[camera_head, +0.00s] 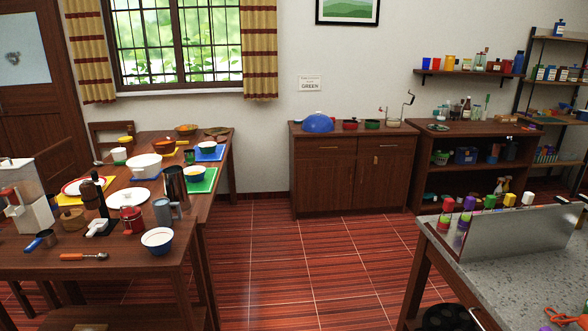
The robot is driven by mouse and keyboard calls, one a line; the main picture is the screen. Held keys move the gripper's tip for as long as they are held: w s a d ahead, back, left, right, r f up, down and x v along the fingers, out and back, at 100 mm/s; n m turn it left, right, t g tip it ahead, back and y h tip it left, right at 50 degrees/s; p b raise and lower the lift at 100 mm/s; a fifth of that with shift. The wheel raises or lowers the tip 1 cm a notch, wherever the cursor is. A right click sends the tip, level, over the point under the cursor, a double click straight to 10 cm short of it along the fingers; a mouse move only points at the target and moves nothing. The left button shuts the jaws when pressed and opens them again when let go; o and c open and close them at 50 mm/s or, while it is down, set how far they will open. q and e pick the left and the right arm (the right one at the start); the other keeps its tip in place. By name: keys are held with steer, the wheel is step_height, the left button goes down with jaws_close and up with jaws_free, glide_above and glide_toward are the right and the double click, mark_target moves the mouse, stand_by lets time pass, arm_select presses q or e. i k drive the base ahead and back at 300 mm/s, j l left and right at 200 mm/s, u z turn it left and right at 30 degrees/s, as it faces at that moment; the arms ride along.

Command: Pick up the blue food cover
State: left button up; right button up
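A blue dome-shaped cover (318,123), the blue food cover, sits on top of the wooden cabinet (355,179) against the back wall. It is at the left part of the cabinet top. It is far from me, across the open floor. Neither of my grippers shows in the head view.
A long wooden table (215,148) with bowls, plates and mugs stands at the left. A stone counter (510,262) with a metal panel (520,236) and coloured bottles is at the right front. Red tiled floor (305,260) lies clear between them, up to the cabinet.

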mark_target(315, 123)
steer(key=i+l+z, duration=0.15)
steer(key=i, duration=1.05)
steer(key=i+l+z, duration=0.15)
steer(key=i, duration=1.05)
steer(key=i+u, duration=0.1)
steer(key=i, duration=1.05)
steer(key=i+l+u, duration=0.1)
steer(key=i, duration=1)
